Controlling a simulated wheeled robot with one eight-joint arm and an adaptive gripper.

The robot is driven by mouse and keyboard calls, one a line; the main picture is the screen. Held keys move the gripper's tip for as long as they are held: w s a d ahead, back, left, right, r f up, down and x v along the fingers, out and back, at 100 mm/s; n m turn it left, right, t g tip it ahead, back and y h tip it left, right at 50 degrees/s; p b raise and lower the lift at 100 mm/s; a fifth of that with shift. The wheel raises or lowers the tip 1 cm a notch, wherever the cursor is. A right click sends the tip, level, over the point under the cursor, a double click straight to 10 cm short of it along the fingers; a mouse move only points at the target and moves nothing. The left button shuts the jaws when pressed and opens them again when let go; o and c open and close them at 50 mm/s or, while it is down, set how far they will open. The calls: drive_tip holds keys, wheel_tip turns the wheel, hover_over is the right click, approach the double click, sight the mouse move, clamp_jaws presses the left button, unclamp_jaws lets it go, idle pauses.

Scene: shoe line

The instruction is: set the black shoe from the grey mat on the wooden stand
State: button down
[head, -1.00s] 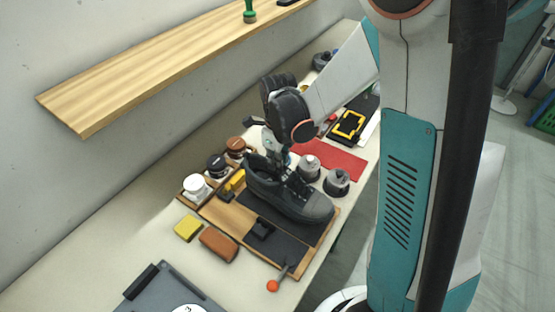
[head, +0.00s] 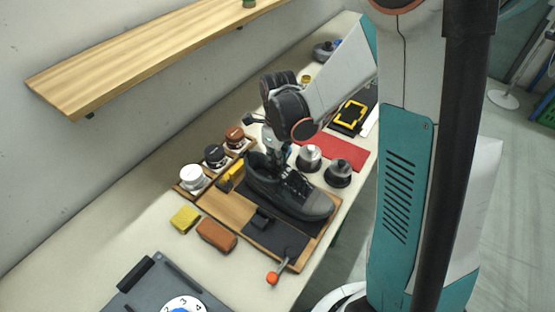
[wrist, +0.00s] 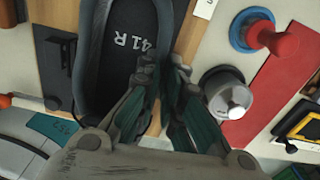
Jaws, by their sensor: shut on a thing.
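The black shoe (head: 308,203) lies level, its toe to the right, at the far right side of the wooden stand (head: 228,208). A dark grey pad shows along its near side. I cannot tell whether its sole rests there or hangs just above. My gripper (head: 275,163) comes down from above at the shoe's opening and is shut on its rim. In the wrist view the fingers (wrist: 165,68) pinch the collar at the right of the shoe's insole (wrist: 130,85), marked "41 R". The sole is hidden. No separate grey mat is clear to me.
A yellow sponge (head: 185,219), a brown block (head: 216,235) and an orange-knobbed lever (head: 272,278) are in front. A wall shelf (head: 150,55) hangs at upper left.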

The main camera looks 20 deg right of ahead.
drive_tip(key=shift+f+b, duration=0.35)
drive_tip(key=shift+f, duration=0.1)
drive_tip(key=c, duration=1.7)
unclamp_jaws()
drive_tip(key=shift+o, duration=0.2)
drive_tip(key=shift+r, duration=0.15)
wheel_tip(320, 180, up, 12)
drive_tip(key=s+r+n+t+b, duration=0.1)
drive_tip(key=s+n, duration=0.6)
drive_tip(key=n, duration=0.7)
drive_tip(key=s+r+n+t+b, duration=0.1)
drive_tip(key=s+r+n+t, duration=0.2)
drive_tip(key=n, duration=1.1)
drive_tip(key=s+t, duration=0.3)
drive_tip(key=s, duration=0.2)
drive_tip(key=shift+r+b, duration=0.15)
drive_tip(key=shift+b, duration=0.15)
